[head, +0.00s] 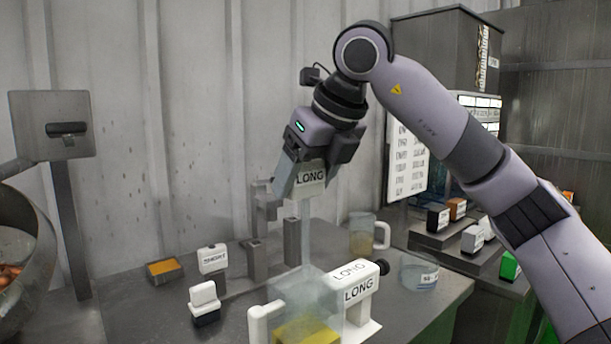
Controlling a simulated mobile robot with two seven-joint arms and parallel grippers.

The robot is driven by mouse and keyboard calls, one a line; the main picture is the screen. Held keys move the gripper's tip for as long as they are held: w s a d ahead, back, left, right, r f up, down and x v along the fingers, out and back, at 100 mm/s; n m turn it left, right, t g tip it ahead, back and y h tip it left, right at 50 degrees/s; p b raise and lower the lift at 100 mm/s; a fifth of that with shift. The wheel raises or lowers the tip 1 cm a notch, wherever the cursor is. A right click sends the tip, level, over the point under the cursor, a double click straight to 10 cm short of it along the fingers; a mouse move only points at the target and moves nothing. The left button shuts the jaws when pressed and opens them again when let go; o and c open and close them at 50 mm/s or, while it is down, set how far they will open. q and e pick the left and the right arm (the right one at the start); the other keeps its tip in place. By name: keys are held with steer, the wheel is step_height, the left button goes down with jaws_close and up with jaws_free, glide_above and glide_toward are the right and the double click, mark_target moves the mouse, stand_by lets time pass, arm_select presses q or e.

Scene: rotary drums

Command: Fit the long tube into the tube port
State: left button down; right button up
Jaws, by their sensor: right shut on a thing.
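My right gripper (308,190) points down and is shut on the white head, labelled LONG, of the long tube (306,232). The tube hangs upright, pale and see-through. Its lower end meets the clear jug (305,290) in the picture; I cannot tell whether it is inside, behind or above it. A white block labelled LONG (358,290) with a black knob stands to the right of the jug. I cannot pick out the tube port for certain. My left gripper is not in view.
The jug holds something yellow. A white piece labelled SHORT (213,260), a white-and-black block (205,302) and a small orange-topped tray (164,270) stand to the left. A clear mug (362,235) and a round dish (418,273) stand to the right. Grey posts (258,262) stand behind.

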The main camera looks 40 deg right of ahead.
mark_target(309, 258)
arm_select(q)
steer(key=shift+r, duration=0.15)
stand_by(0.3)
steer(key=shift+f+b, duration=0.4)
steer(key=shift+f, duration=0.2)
arm_select(e)
steer(key=shift+f, duration=0.6)
arm_select(q)
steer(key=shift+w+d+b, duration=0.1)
steer(key=shift+b, duration=0.25)
arm_select(e)
steer(key=shift+f, duration=0.45)
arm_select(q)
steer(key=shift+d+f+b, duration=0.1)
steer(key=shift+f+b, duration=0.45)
arm_select(e)
steer(key=shift+f, duration=0.7)
arm_select(q)
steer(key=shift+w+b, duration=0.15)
steer(key=shift+b, duration=0.35)
arm_select(e)
steer(key=shift+f, duration=0.65)
arm_select(q)
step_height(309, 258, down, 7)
steer(key=b, duration=0.7)
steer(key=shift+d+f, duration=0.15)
arm_select(e)
steer(key=shift+f, duration=4.7)
steer(key=o, duration=1.1)
steer(key=shift+r, duration=0.15)
